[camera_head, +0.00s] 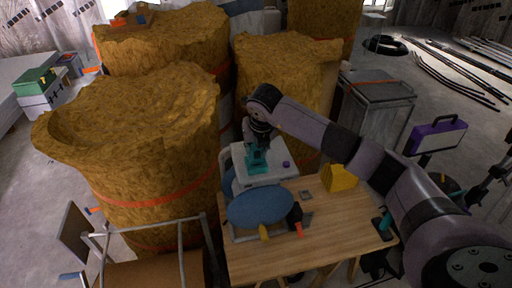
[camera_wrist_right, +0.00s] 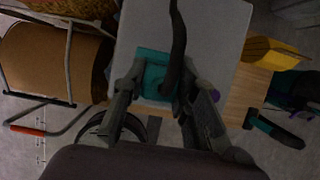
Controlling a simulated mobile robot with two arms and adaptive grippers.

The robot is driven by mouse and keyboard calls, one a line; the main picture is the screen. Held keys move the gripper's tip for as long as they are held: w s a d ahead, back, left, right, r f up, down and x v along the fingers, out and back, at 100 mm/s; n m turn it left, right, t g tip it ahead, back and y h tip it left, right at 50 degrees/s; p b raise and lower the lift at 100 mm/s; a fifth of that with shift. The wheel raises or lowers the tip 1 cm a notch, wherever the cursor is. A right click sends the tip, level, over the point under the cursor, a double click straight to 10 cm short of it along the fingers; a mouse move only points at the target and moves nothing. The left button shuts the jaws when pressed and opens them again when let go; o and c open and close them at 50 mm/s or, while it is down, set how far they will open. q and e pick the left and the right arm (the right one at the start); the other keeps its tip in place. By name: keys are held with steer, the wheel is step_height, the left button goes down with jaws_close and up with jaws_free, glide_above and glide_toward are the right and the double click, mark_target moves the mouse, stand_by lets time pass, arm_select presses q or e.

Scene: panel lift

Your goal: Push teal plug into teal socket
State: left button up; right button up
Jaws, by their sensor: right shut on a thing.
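My right gripper (camera_head: 257,142) reaches down from above onto a pale grey panel (camera_head: 281,176) behind the wooden table. It is shut on the teal plug (camera_head: 257,160), which is at the panel's face. In the right wrist view the gripper (camera_wrist_right: 152,98) has its two fingers on either side of teal material (camera_wrist_right: 153,62), and a dark cable (camera_wrist_right: 178,40) runs up across it. The teal socket cannot be told apart from the plug, so how deep the plug sits is hidden. A small purple part (camera_head: 286,163) is on the panel's right side. My left gripper is not in view.
A blue oval pad (camera_head: 260,206) is in front of the panel. Large brown bales (camera_head: 150,130) crowd the left and back. A grey cabinet (camera_head: 375,108) stands behind my right arm.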

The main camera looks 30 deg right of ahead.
steer(key=shift+f, duration=0.3)
steer(key=o, duration=1.2)
steer(key=shift+c, duration=0.2)
steer(key=shift+r, duration=0.1)
steer(key=v, duration=1.2)
